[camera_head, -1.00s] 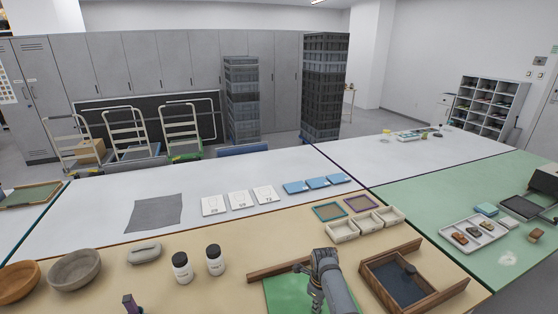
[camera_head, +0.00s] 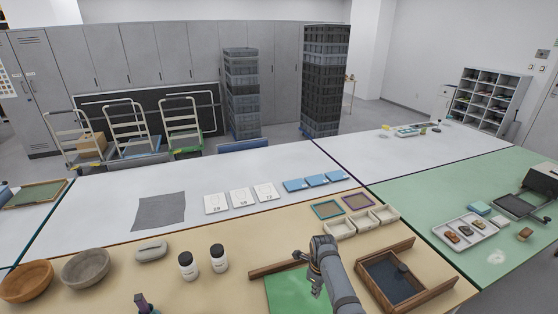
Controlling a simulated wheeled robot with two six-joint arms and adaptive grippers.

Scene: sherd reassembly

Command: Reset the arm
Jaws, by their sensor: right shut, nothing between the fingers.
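My right arm comes in from the bottom edge, right of the middle, and bends at a grey wrist over the tan table (camera_head: 215,292). My right gripper (camera_head: 299,256) is small and dark, points left near the right end of a wooden strip (camera_head: 272,269), and is shut and empty. Whether it touches the strip I cannot tell. A green mat (camera_head: 284,292) lies below it, partly hidden by my arm. A wooden tray (camera_head: 440,280) with a dark bed and a small dark piece (camera_head: 402,269) in it is right of my arm.
Two bottles (camera_head: 219,260), a grey bowl (camera_head: 85,268) and a brown bowl (camera_head: 26,282) stand left. Pale bins (camera_head: 341,229) stand behind my wrist. White cards (camera_head: 240,198) and blue cards (camera_head: 317,180) lie farther back.

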